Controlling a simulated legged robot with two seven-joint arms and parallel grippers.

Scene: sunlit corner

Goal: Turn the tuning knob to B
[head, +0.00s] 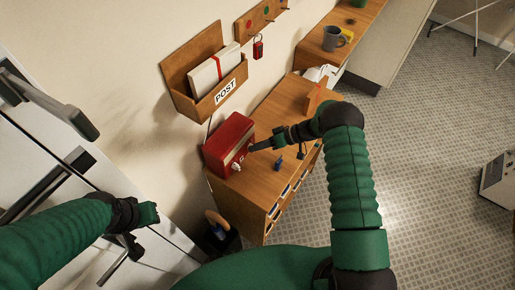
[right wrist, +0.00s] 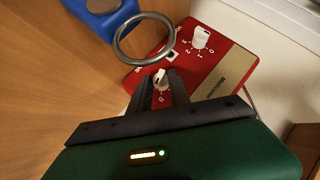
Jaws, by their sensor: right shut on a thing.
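A red radio (head: 229,142) stands on a wooden cabinet, and its red face (right wrist: 145,75) with a cream panel shows in the right wrist view. My right gripper (head: 257,147) reaches its front. In the right wrist view the fingertips (right wrist: 162,88) are closed on a pale knob (right wrist: 161,76) low on the face. A white mark sits beside this knob; I cannot read it surely, nor the pointer's setting. A second white knob (right wrist: 200,38), with numerals around it, is farther up and free. My left gripper (head: 147,215) is in front of white doors, away from the radio; its fingers are unclear.
A blue thing (right wrist: 100,18) with a metal ring (right wrist: 120,40) lies close beside the right gripper. A wooden post holder (head: 180,80) hangs above the radio. A grey mug (head: 332,38) stands farther back.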

